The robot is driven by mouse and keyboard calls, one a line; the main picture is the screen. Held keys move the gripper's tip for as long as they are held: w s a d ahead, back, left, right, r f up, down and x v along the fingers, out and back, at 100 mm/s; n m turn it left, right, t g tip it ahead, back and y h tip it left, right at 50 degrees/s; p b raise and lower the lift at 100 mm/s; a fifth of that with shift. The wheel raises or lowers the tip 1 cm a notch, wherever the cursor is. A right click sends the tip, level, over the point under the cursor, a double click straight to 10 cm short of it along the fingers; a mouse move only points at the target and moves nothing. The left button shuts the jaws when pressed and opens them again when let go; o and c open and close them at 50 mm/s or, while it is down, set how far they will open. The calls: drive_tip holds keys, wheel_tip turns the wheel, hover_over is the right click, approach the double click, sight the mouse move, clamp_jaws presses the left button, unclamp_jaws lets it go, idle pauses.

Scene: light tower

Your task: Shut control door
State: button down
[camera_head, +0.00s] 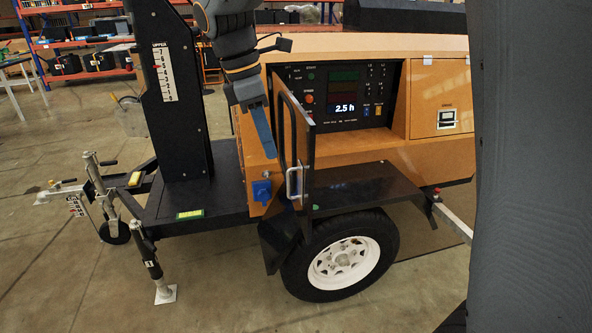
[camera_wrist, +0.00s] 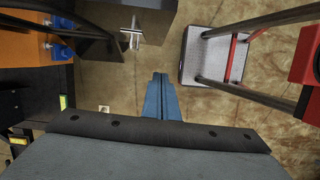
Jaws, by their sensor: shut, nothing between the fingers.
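The control door (camera_head: 309,160) is a dark panel that stands open, swung out from the left side of the control panel opening (camera_head: 345,95) on the orange light tower. I see it nearly edge-on in the head view. A silver handle (camera_head: 290,184) sits low on it; a silver handle also shows at the top of the wrist view (camera_wrist: 131,34). My gripper (camera_head: 270,152) is shut and empty, with blue fingers pointing down, just left of the door. Its fingertips (camera_wrist: 160,78) look clear of the handle in the wrist view. Whether they touch the door cannot be told.
The black mast (camera_head: 175,110) stands left of my gripper. A blue socket (camera_head: 262,190) is on the orange body below it. A black fender (camera_head: 365,186) and white wheel (camera_head: 343,262) lie below the opening. A grey platform with red parts (camera_wrist: 205,70) shows in the wrist view.

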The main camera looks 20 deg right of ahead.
drive_tip(key=d+f+p, duration=0.3)
drive_tip(key=d+f, duration=0.3)
drive_tip(key=f, duration=0.3)
drive_tip(key=shift+d+f, duration=0.2)
drive_tip(key=shift+d, duration=0.15)
drive_tip(key=shift+s, duration=0.1)
